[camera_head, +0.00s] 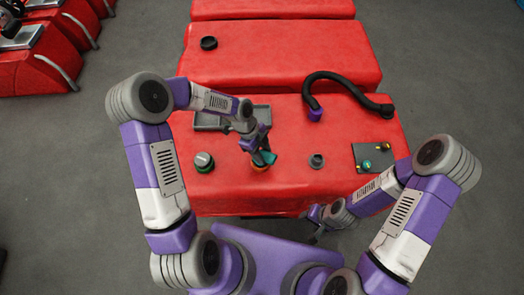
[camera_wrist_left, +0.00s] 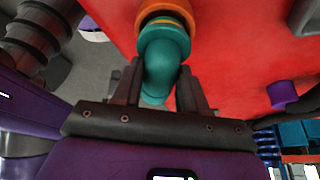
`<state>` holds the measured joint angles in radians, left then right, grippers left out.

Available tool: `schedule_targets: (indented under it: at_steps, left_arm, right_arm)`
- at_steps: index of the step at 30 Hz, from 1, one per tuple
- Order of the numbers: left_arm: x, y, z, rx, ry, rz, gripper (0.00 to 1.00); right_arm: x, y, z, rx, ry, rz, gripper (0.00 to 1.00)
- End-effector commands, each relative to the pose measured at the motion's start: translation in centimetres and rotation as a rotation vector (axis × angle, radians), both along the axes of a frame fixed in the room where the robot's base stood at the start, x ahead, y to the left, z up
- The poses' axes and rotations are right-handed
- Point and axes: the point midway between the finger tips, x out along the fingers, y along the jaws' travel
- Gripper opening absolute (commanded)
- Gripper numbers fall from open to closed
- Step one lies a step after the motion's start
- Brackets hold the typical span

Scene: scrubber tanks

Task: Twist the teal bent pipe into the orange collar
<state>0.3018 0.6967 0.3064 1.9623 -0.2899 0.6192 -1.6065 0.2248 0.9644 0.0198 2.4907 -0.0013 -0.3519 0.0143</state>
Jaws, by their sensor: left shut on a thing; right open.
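The teal bent pipe (camera_head: 269,157) stands at the orange collar (camera_head: 259,168) on the red tank top, near its front edge. My left gripper (camera_head: 262,151) is shut on the pipe from above. In the left wrist view, the teal pipe (camera_wrist_left: 164,60) sits between the two dark fingers of my left gripper (camera_wrist_left: 158,85). Its flanged end meets the orange collar (camera_wrist_left: 166,14), lined up with it; how deep it sits I cannot tell. My right gripper (camera_head: 317,219) is open and empty, low at the tank's front edge, away from the pipe.
A grey tray (camera_head: 205,121) lies behind the left gripper. A black hose (camera_head: 345,80) and a dark plate (camera_head: 366,152) with small fittings occupy the right side.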

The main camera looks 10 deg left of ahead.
Motion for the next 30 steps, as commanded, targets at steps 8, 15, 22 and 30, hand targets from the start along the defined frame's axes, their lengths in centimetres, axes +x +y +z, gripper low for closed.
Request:
schedule_targets:
  at_steps: [8,15,22,30]
  left_arm:
    - [0.00,0.00,-0.44,0.000,0.000,0.000,0.10]
    - [0.00,0.00,-0.43,0.000,0.000,0.000,0.10]
    - [0.00,0.01,-0.87,0.000,0.000,0.000,0.10]
    - [0.02,0.01,-0.93,0.000,0.000,0.000,0.10]
  right_arm:
    - [-0.01,0.00,-0.39,0.000,0.000,0.000,0.43]
    - [0.00,0.00,-0.37,0.000,0.000,0.000,0.43]
    - [0.00,0.00,-0.77,0.000,0.000,0.000,0.43]
    - [0.00,0.00,-0.82,0.000,0.000,0.000,0.43]
